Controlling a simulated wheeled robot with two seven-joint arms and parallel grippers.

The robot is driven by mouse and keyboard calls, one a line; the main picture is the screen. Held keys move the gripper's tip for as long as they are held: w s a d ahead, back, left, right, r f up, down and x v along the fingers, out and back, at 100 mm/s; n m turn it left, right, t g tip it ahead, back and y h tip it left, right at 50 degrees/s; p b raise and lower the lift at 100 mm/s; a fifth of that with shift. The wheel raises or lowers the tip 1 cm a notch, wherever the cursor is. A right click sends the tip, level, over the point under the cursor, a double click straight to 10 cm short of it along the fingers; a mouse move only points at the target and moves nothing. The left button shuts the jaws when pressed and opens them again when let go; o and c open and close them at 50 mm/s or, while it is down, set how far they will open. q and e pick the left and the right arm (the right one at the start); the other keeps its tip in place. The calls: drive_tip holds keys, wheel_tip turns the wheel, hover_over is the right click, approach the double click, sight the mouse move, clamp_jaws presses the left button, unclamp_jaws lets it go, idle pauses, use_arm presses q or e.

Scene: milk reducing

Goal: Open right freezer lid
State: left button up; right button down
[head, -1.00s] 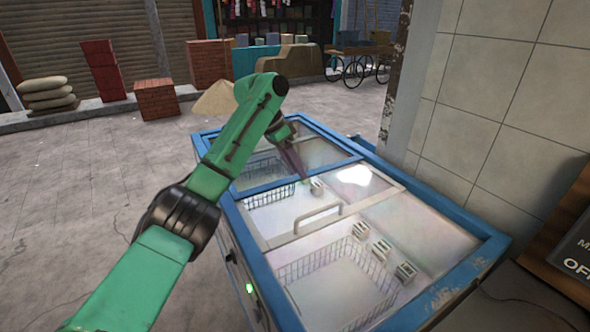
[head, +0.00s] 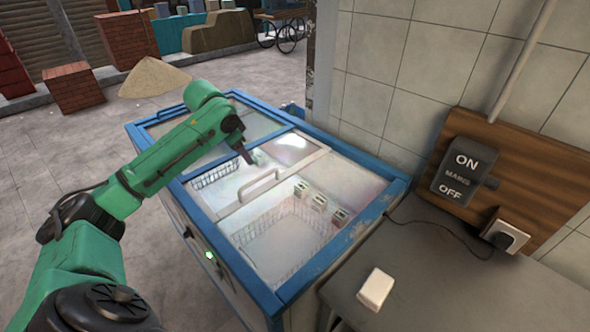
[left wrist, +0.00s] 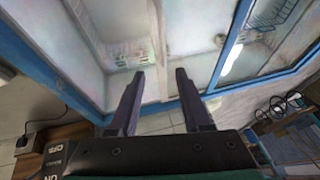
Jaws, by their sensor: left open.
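The chest freezer has a blue frame (head: 392,196) and glass lids on top. The right lid (head: 340,183) is a clear pane with a white frame bar and a pale handle (head: 258,187) on its left edge. It lies over wire baskets and several small cartons (head: 320,201). My left gripper (head: 247,157) is above the freezer top, just beyond the handle, pointing down. In the left wrist view my left gripper (left wrist: 160,74) is open and empty, with a white frame bar beyond its fingers. I cannot tell whether it touches the glass. My right gripper is not in view.
A tiled wall (head: 400,85) stands close behind the freezer. A grey counter (head: 450,265) with a small white block (head: 375,289) adjoins its right. A mains switch (head: 462,172) and plug (head: 503,238) are on a wooden board. The paved floor on the left is open.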

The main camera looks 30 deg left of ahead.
use_arm(q)
drive_tip(key=p, duration=0.2)
approach(257, 179)
drive_tip(key=x, duration=0.8)
drive_tip(key=shift+w+d+r, duration=0.1)
drive_tip(key=shift+w+r, duration=0.05)
drive_tip(key=shift+w, duration=0.2)
drive_tip(key=shift+w+f, duration=0.1)
drive_tip(key=shift+f, duration=0.1)
drive_tip(key=shift+r, duration=0.1)
clamp_jaws()
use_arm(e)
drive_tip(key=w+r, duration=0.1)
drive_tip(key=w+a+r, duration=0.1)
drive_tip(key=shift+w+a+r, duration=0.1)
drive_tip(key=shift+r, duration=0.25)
